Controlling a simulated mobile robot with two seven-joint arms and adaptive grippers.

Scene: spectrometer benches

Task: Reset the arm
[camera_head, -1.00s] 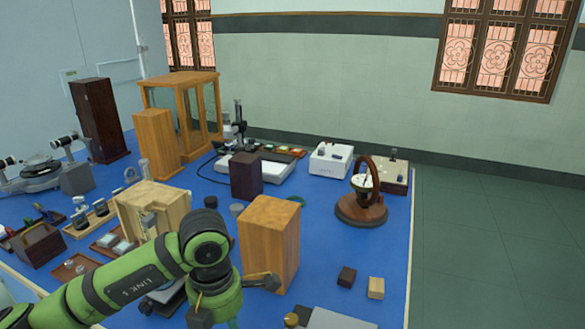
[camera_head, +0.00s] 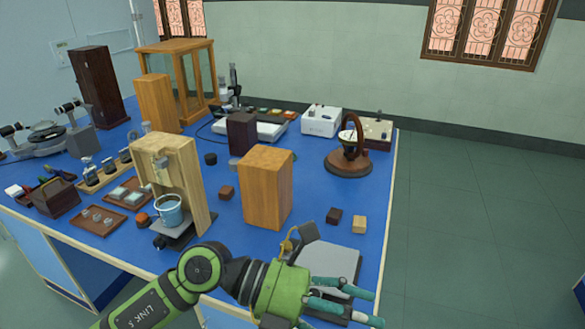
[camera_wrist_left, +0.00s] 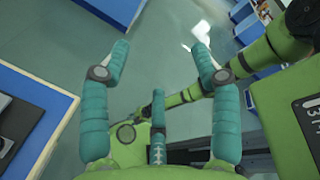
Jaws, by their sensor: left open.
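My left arm is green and black and comes in from the lower left of the head view. Its gripper (camera_head: 345,302) is at the front right edge of the blue table, beside a grey flat plate. In the left wrist view the teal fingers of my left gripper (camera_wrist_left: 162,75) are spread apart with nothing between them. Floor and part of a green arm show beyond the fingers. My right gripper is not seen in the head view.
The blue table (camera_head: 308,205) holds a wooden block (camera_head: 266,188), a wooden stand (camera_head: 196,180) with a small bucket (camera_head: 168,212), a grey plate (camera_head: 328,260) and two small cubes. A brown wheel instrument (camera_head: 348,160) stands at the right.

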